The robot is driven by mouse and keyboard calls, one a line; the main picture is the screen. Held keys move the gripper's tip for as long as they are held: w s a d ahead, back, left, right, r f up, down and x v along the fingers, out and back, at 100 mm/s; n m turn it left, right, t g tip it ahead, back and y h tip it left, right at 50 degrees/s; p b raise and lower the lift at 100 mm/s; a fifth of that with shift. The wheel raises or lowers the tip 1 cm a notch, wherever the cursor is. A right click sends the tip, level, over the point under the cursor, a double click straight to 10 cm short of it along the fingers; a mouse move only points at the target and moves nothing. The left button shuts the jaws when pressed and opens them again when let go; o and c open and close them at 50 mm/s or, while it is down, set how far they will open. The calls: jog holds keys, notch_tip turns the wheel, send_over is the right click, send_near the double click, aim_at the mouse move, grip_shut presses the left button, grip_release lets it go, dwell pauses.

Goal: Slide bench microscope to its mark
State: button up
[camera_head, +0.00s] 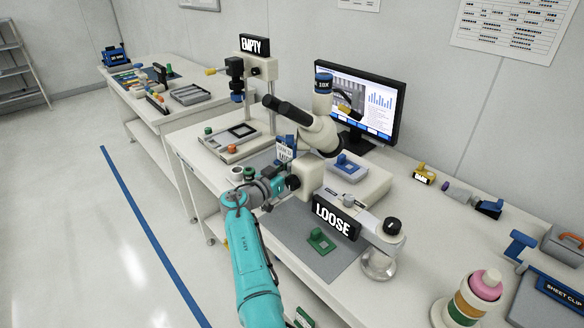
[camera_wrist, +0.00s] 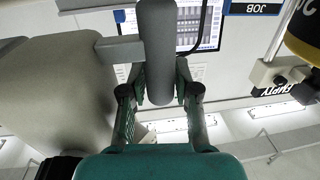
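The bench microscope (camera_head: 318,132), pale with dark eyepieces, stands upright on the near bench, below and left of the monitor. Its lower body is partly hidden behind my gripper (camera_head: 283,184). In the wrist view my gripper (camera_wrist: 160,75) has one teal finger on each side of a grey upright bar (camera_wrist: 157,35). The fingers appear shut on it, with the tips at its sides. A short crosspiece joins the bar to a rounded grey body (camera_wrist: 55,85) at left, apparently the microscope. I cannot make out its mark for certain; a grey mat (camera_head: 292,222) lies partly hidden around the stand.
A black LOOSE sign (camera_head: 337,218) and a green block (camera_head: 321,241) are right of my gripper. An EMPTY stand (camera_head: 262,70) is behind, the monitor (camera_head: 372,98) at back right. Floor left of the benches is clear.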

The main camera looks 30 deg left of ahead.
dwell(0.3)
jog(key=s+a, duration=0.1)
jog(key=s, duration=1.1)
jog(key=shift+a, duration=0.3)
